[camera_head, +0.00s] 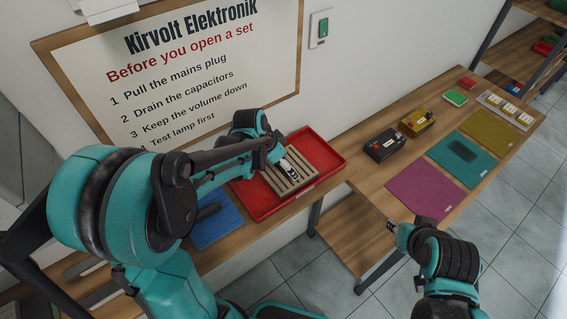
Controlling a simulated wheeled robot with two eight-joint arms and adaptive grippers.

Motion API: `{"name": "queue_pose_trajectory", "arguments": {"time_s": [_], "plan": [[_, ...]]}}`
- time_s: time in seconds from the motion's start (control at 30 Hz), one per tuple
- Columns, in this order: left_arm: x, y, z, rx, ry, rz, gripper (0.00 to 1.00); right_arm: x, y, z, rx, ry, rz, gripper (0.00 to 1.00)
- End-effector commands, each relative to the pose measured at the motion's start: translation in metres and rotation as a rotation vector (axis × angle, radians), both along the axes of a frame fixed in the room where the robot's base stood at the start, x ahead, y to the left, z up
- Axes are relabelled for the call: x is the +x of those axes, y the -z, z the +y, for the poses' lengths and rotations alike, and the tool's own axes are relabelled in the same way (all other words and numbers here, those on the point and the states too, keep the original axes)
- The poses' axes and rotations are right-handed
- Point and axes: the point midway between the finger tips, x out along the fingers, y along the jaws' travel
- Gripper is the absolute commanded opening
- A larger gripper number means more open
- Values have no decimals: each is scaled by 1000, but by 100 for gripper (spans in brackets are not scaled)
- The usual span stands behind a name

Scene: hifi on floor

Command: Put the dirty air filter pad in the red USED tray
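A red tray (330,157) lies on the wooden bench below the wall sign. A ribbed beige-brown slab (278,183), which looks like the air filter pad, is in or just over the tray's middle; I cannot tell if it rests on the floor of the tray. My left gripper (291,171) is at the slab, its fingers over the ribs; whether they grip it is unclear. My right gripper (391,226) is over the gap in front of the right bench, away from the slab, its fingers too small to read.
The right bench holds a purple mat (424,191), a teal mat (484,166) with a dark patch (465,152), and a yellow mat (487,131). A black box (384,145) and yellow box (417,122) stand behind. A blue mat (215,226) lies left of the tray.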

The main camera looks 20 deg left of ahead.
Motion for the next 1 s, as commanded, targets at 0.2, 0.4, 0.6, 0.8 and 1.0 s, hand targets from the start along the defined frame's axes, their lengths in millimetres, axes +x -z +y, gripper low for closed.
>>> {"name": "queue_pose_trajectory", "arguments": {"time_s": [0.2,0.4,0.6,0.8,1.0], "plan": [[-12,-36,9,0,-2,0,89,0,-7,0,0,0,0,31],[-26,-78,20,0,-2,1,89,0,-11,0,0,0,0,31],[-34,-104,27,-1,-2,0,89,0,-14,0,0,0,0,31],[-52,-115,25,8,-62,-10,89,0,-14,0,0,0,0,31],[-107,-117,18,10,-324,-74,89,0,-14,0,0,0,0,31]]}}
